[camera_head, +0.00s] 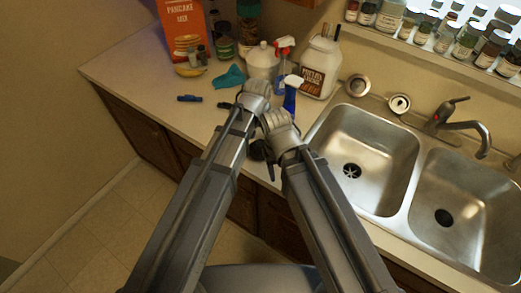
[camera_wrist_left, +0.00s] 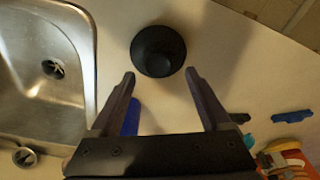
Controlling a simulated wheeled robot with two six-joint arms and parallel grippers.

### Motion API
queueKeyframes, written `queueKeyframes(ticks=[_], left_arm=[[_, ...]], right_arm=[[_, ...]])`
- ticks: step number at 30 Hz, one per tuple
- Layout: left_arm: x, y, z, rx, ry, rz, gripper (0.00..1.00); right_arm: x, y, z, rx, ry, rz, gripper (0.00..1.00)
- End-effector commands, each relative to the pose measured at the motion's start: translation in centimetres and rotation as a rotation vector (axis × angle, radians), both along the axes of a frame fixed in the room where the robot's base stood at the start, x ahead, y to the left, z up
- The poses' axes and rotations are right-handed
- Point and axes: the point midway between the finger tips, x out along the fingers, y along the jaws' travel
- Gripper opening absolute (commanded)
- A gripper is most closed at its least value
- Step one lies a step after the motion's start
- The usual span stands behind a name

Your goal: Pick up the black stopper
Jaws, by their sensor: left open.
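The black stopper (camera_wrist_left: 158,50) is a round dark disc with a raised knob, on the counter in the left wrist view. My left gripper (camera_wrist_left: 160,74) is open and empty; the stopper is just past its fingertips, roughly centred between them. In the head view my two forearms cross the middle of the counter. A dark shape shows between them near the counter's front edge, but I cannot tell stopper from gripper there. The jaws of my right gripper cannot be made out behind its arm.
The steel double sink (camera_head: 370,150) lies to the right. A blue spray bottle (camera_head: 291,96), a white jug (camera_head: 321,66) and a white bottle (camera_head: 262,62) stand behind my arms. A blue cloth (camera_head: 231,77) and a dark marker (camera_head: 189,98) lie left.

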Motion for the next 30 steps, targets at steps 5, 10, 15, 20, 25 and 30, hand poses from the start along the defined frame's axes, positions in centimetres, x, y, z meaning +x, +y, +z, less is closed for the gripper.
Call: queueKeyframes(ticks=[5,10,15,20,25,30], left_arm=[[-0.2,-0.2,-2.7,0.000,0.000,0.000,0.81],[0.0,-0.2,-4.5,0.000,0.000,0.000,0.81],[0.1,-0.2,-4.6,0.000,0.000,0.000,0.81],[0.1,-0.2,-4.5,0.000,0.000,0.000,0.78],[0.1,-0.2,-4.5,0.000,0.000,0.000,0.59],[0.0,-0.2,-4.5,0.000,0.000,0.000,0.40]], right_arm=[[0.0,0.0,-2.7,0.000,0.000,-0.001,0.50],[0.0,0.0,-4.5,0.000,0.000,-0.001,0.50],[0.0,0.0,-4.6,0.000,0.000,-0.001,0.50],[0.0,0.0,-4.5,0.000,0.000,-0.001,0.50],[0.0,0.0,-4.5,0.000,0.000,-0.001,0.50],[0.0,0.0,-4.5,0.000,0.000,-0.001,0.50]])
